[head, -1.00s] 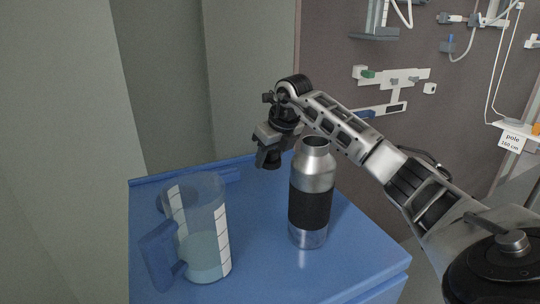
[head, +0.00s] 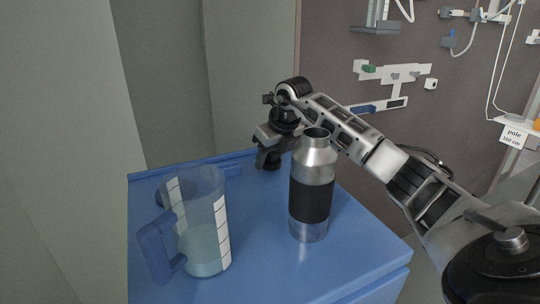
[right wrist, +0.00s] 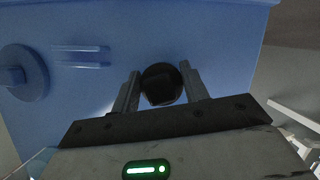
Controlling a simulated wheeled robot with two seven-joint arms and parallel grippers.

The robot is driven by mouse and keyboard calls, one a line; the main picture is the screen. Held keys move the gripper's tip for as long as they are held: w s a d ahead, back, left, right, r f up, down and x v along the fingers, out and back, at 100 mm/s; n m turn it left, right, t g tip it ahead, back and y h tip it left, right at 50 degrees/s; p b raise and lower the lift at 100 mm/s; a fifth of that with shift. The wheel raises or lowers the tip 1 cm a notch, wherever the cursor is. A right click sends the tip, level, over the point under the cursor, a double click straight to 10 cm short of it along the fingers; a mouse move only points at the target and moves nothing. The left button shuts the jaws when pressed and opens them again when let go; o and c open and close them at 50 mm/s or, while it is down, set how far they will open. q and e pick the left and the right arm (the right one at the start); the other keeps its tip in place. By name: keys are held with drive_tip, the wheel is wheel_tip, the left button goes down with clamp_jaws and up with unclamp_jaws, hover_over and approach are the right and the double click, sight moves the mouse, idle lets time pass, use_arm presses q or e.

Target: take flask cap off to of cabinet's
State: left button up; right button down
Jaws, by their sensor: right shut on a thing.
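The flask (head: 312,200) is steel with a black band. It stands upright on the blue cabinet top (head: 275,270), its mouth open and bare. My right gripper (head: 270,151) is behind and left of the flask, pointing down near the back edge of the cabinet. It is shut on the round black flask cap (right wrist: 161,84), which sits between the two fingers (right wrist: 160,92) in the right wrist view. In the head view the cap (head: 268,163) is a small dark shape under the fingers. I cannot tell whether it touches the surface. My left gripper is not in view.
A clear blue-handled jug (head: 205,225) with some liquid stands left of the flask. A raised blue rim (head: 160,176) runs along the cabinet's back. Bare cabinet top lies between jug and flask. A wall panel with fittings (head: 395,75) is behind.

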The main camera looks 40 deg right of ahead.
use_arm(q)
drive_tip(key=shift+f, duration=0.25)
use_arm(e)
drive_tip(key=shift+f, duration=0.5)
drive_tip(key=c, duration=0.7)
unclamp_jaws()
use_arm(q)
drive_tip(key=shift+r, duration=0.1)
use_arm(e)
drive_tip(key=shift+o, duration=0.2)
drive_tip(key=v, duration=0.3)
drive_tip(key=shift+d+r, duration=0.1)
use_arm(q)
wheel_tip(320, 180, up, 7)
drive_tip(key=p, duration=0.6)
use_arm(e)
drive_tip(key=w+v, duration=0.1)
drive_tip(key=v, duration=1.6)
drive_tip(key=shift+w+r, duration=0.25)
drive_tip(key=shift+r, duration=0.35)
